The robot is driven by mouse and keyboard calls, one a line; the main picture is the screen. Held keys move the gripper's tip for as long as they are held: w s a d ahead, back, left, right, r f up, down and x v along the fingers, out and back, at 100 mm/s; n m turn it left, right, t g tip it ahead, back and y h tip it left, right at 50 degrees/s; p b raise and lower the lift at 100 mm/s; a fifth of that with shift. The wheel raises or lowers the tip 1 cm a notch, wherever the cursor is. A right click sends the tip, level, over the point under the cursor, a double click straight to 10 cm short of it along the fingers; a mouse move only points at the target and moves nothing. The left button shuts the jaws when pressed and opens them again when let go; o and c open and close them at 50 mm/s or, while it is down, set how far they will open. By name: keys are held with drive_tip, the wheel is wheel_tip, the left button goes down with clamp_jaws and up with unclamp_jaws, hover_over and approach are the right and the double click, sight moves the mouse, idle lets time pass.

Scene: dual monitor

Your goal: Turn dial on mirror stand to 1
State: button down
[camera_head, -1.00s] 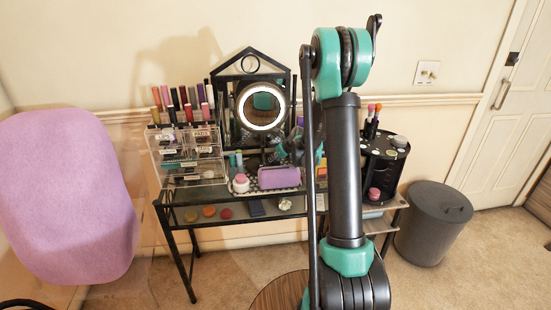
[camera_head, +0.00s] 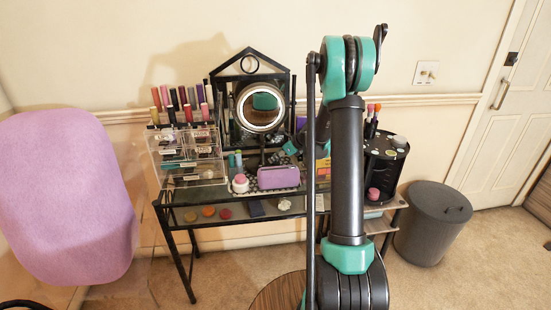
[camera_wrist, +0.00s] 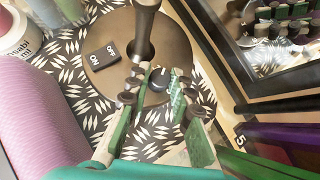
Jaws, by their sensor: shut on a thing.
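The round ring-light mirror (camera_head: 261,107) stands on the black table, and its ring looks dim. In the wrist view its brown round base (camera_wrist: 112,32) carries a metal post (camera_wrist: 145,35), a black ON/OFF switch (camera_wrist: 102,57) and a small dark dial (camera_wrist: 159,77) with a white mark on top. My gripper (camera_wrist: 160,95) has its fingertips on both sides of the dial and is shut on it. The number the dial points to cannot be read. In the head view my arm hides part of the gripper area, and the dial cannot be made out.
A purple case (camera_head: 279,177) lies close beside the base, also large at left in the wrist view (camera_wrist: 45,120). A clear organizer (camera_head: 188,155) with cosmetics stands left, and a black round organizer (camera_head: 384,165) right. A purple chair (camera_head: 65,195) is at far left.

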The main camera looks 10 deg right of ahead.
drive_tip(key=c, duration=1.6)
unclamp_jaws()
drive_tip(key=v, duration=1.2)
